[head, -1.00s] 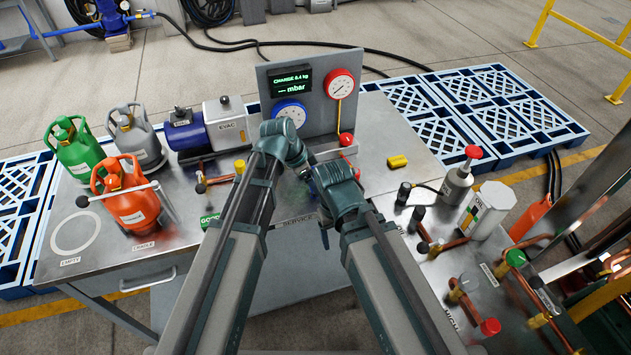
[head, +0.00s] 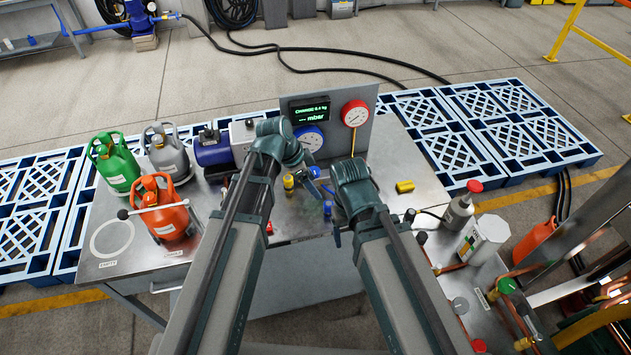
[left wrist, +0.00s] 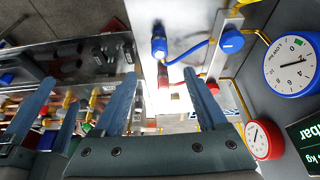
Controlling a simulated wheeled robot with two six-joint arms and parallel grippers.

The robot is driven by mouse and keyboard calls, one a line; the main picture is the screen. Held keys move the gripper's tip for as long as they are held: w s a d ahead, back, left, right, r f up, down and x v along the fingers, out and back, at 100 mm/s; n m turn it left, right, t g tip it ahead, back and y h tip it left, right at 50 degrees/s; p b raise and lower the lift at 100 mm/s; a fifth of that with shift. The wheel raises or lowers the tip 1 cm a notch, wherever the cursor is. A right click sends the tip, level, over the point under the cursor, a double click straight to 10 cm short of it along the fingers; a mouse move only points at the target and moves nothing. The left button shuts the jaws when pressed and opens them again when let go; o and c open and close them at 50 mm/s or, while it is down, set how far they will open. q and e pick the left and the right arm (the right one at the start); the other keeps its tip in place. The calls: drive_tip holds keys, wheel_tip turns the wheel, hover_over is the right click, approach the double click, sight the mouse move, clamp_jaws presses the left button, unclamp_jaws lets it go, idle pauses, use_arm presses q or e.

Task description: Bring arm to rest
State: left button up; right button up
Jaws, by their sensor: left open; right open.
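In the head view my left gripper (head: 314,180) is in front of the gauge panel, above the steel bench. In the left wrist view its two blue fingers (left wrist: 162,80) are spread with nothing between them. My right gripper (head: 333,226) is lower and to the right, above the bench's front part. Its fingers are small and partly hidden in the head view, and I see nothing held. Both arms reach forward from the bottom of the head view, and the grippers are close together but apart.
The gauge panel (head: 376,110) stands behind the grippers. Green (head: 118,172), grey (head: 168,157) and orange (head: 165,222) cylinders stand at left. Small valves and a blue hose (left wrist: 186,54) are close to the left fingers.

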use_arm(q)
drive_tip(key=s+f+n+y+b, duration=0.2)
drive_tip(key=s+f+n+b, duration=0.1)
drive_tip(key=s+n, duration=0.2)
drive_tip(key=s+a+f+n+g+y+b, duration=0.1)
drive_tip(key=s+f+n+y+b, duration=0.2)
drive_tip(key=s, duration=0.7)
drive_tip(key=shift+f+n+g+y, duration=0.3)
drive_tip(key=shift+f+n, duration=0.5)
drive_tip(key=shift+n, duration=0.5)
drive_tip(key=shift+a, duration=0.1)
